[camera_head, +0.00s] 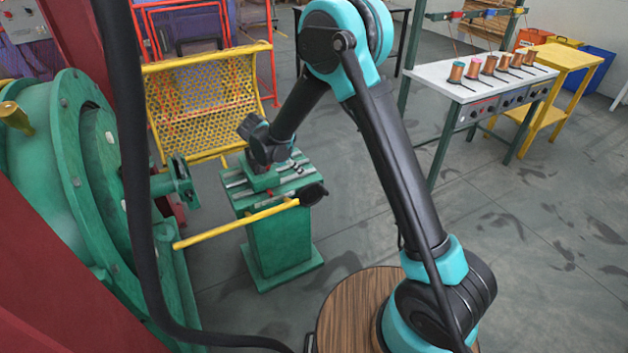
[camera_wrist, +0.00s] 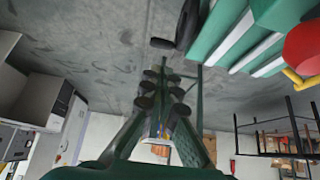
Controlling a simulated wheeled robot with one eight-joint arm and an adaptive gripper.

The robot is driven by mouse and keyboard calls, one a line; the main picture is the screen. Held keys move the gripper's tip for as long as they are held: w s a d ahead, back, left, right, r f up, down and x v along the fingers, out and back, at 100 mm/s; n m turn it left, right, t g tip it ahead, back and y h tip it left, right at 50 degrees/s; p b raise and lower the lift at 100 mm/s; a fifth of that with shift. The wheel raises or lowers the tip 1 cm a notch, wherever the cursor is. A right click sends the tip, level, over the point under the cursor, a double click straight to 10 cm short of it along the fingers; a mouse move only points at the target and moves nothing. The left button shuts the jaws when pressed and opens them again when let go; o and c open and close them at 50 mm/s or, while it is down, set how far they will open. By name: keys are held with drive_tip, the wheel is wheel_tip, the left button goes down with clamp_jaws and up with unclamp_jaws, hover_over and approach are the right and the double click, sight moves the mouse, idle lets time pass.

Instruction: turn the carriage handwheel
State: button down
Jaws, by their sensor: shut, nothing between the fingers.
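The carriage handwheel is probably the black part (camera_head: 313,193) at the right side of the green carriage stand (camera_head: 278,240), seen nearly edge-on in the head view. A black rounded part (camera_wrist: 187,22) at the top of the wrist view, beside the green and white carriage top, looks like the same wheel. My gripper (camera_wrist: 168,68) shows in the middle of the wrist view, its dark fingers together and empty, apart from the wheel. In the head view my wrist (camera_head: 270,148) is over the carriage top, and the fingers are too small to make out.
A yellow bar (camera_head: 235,225) crosses in front of the stand. A large green machine (camera_head: 90,180) fills the left, with a yellow perforated guard (camera_head: 205,100) behind. A bench with copper spools (camera_head: 480,75) stands at the back right.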

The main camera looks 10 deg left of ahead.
sight(324, 189)
drive_tip(key=x, duration=1.4)
drive_tip(key=shift+s, duration=0.15)
drive_tip(key=shift+d+g+y, duration=0.2)
drive_tip(key=shift+g+y, duration=0.1)
drive_tip(key=shift+w+d+f+y, duration=0.1)
drive_tip(key=shift+w+d+y, duration=0.15)
drive_tip(key=shift+w+y, duration=0.15)
